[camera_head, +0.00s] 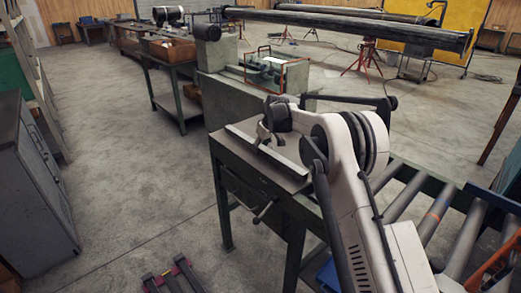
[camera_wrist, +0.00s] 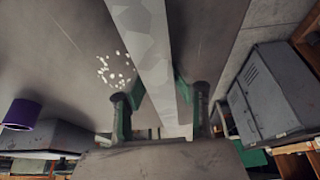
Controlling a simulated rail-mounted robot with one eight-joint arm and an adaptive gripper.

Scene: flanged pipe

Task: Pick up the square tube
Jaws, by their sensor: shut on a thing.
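The square tube (camera_head: 288,164) is a pale, straight bar at the near end of the bench in the head view, running slantwise at the bench top. Whether it touches the bench top is unclear. My gripper (camera_head: 265,141) is over its middle and hides part of it. In the wrist view the tube (camera_wrist: 143,35) runs from the top edge down between the two fingers of my gripper (camera_wrist: 160,105). The dark fingers with green pads stand on either side of the tube, shut on it.
The dark bench top (camera_head: 250,165) is under my gripper. A roller conveyor (camera_head: 435,212) lies right of my arm. A green-grey machine with an orange-framed guard (camera_head: 277,72) stands behind. A grey cabinet (camera_head: 35,190) is at left, with open floor (camera_head: 140,185) between.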

